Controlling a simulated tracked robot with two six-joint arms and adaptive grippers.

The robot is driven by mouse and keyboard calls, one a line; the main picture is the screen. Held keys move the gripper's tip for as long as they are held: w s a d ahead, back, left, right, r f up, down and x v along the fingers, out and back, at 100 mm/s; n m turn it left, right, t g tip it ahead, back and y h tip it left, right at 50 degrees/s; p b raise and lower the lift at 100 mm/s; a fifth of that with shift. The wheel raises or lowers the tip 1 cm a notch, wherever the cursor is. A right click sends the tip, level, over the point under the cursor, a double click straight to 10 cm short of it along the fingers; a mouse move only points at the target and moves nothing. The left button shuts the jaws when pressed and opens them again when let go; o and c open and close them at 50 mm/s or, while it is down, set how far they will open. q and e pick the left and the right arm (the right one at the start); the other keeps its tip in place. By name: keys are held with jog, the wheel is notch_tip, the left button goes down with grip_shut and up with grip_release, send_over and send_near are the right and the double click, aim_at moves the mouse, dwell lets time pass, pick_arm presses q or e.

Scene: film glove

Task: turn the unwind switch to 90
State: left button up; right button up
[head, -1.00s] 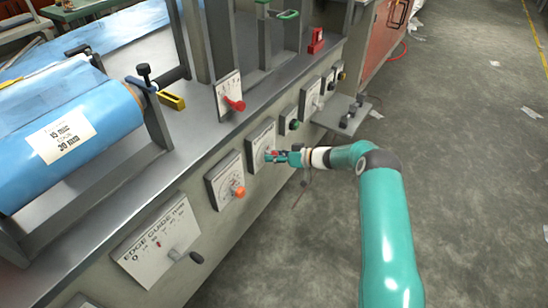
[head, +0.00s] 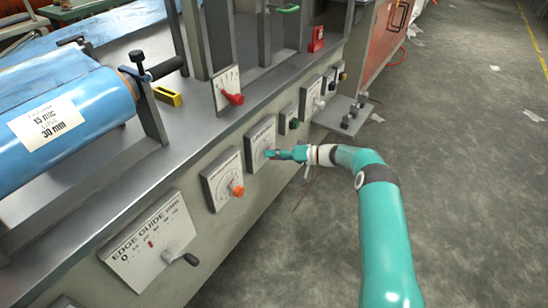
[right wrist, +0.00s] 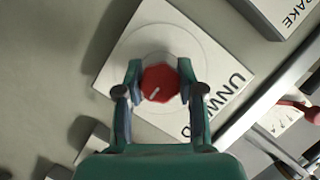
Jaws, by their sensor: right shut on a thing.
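The unwind switch is a red knob (right wrist: 159,84) with a pale pointer mark, on a white square plate (right wrist: 205,55) lettered "UNW…" in the right wrist view. My right gripper (right wrist: 160,88) has its two fingers on either side of the knob, shut on it. In the head view the plate (head: 258,143) stands on the machine's front panel, and my right gripper (head: 272,154) reaches it from the right, hiding the knob. The dial numbers are mostly hidden or too small to read. My left gripper is not in view.
A plate with an orange knob (head: 237,190) is to the left, and the edge guide plate (head: 150,245) beyond it. A green button (head: 294,123) is to the right. A red lever (head: 233,98) stands above. The floor at right is clear apart from scraps.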

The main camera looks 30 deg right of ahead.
jog(key=shift+d+f, duration=0.1)
jog(key=o, duration=1.2)
jog(key=shift+c, duration=0.2)
jog(key=v, duration=1.2)
jog(key=shift+s+f, duration=0.1)
